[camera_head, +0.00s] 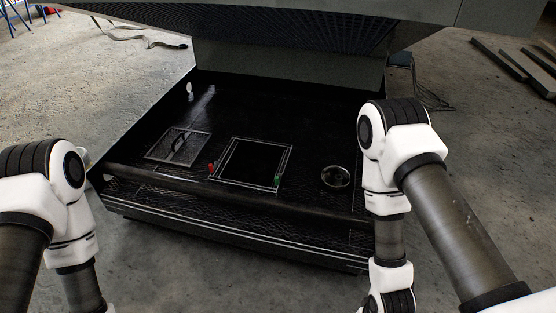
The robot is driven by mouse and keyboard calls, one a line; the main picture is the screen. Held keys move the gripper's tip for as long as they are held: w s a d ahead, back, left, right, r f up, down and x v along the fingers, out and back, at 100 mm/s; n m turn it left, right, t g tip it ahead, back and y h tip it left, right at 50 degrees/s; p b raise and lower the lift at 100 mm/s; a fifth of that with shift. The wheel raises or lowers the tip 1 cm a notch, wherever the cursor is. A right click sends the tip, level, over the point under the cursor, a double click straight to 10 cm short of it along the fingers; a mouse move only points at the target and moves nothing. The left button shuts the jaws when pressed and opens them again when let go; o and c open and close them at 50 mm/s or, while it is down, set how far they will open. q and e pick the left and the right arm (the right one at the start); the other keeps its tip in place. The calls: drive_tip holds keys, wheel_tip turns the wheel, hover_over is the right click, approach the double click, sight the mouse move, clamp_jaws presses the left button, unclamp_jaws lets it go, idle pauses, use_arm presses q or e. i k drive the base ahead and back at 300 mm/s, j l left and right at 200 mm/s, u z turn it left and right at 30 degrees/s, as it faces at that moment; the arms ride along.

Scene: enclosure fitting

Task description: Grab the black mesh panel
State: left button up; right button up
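The black mesh panel (179,146) lies flat at the left of the dark work surface. It has a light rim and a dark handle standing across its middle. Neither arm touches it. My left arm is at the left edge and my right arm is at the right; both grippers are below the picture's bottom edge and out of view.
A square frame (222,173) with a black opening sits right of the panel, with a red piece (211,168) and a green piece (277,180) at its sides. A round glassy dish (335,176) lies farther right. A large grey hood (290,25) overhangs the back.

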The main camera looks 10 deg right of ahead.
sight(168, 162)
drive_tip(key=z, duration=0.35)
drive_tip(key=i+j+z, duration=0.25)
drive_tip(key=j, duration=0.2)
drive_tip(key=i+j+z, duration=0.1)
drive_tip(key=j+z, duration=0.15)
drive_tip(key=j, duration=0.2)
drive_tip(key=i+j+z, duration=0.2)
drive_tip(key=j, duration=0.3)
drive_tip(key=j+z, duration=0.25)
drive_tip(key=j, duration=0.95)
